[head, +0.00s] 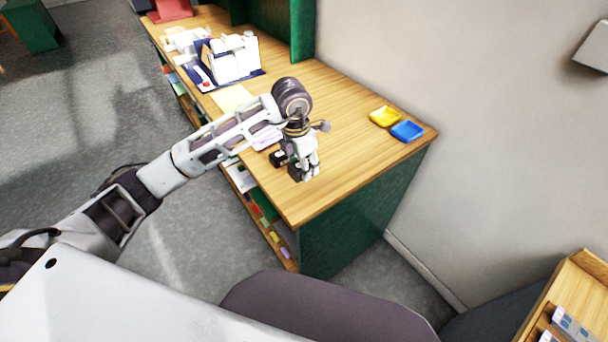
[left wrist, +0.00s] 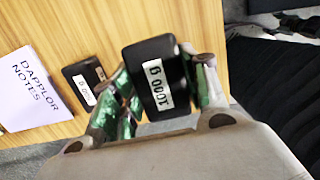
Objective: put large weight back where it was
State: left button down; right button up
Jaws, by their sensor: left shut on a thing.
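The large weight (left wrist: 152,72) is a black block with a white label that reads 1000 g. My left gripper (head: 304,174) is shut on it, with one finger on each side in the left wrist view (left wrist: 160,95). In the head view the held weight (head: 294,172) is partly hidden by the gripper, near the table's front edge. A smaller black weight (left wrist: 84,82) with a white label lies on the wooden table (head: 330,100) beside it; it also shows in the head view (head: 277,158). I cannot tell whether the held weight touches the table. My right gripper is out of view.
A notes pad (left wrist: 33,90) lies left of the smaller weight in the left wrist view. A yellow tray (head: 384,117) and a blue tray (head: 407,131) sit at the table's right end. The tabletop between is mostly clear.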

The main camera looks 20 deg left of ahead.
aim_at(304, 183)
pick_arm(q)
jog(key=shift+f, duration=0.35)
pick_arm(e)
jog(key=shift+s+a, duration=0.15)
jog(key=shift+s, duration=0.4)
pick_arm(q)
jog(key=shift+f, duration=0.15)
jog(key=shift+f, duration=1.8)
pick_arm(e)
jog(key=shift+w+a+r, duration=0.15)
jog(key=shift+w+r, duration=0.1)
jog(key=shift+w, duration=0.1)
pick_arm(q)
jog(key=shift+f, duration=0.1)
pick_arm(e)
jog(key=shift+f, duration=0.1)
pick_arm(q)
jog(key=c, duration=0.8)
grip_release()
jog(key=shift+o, duration=0.2)
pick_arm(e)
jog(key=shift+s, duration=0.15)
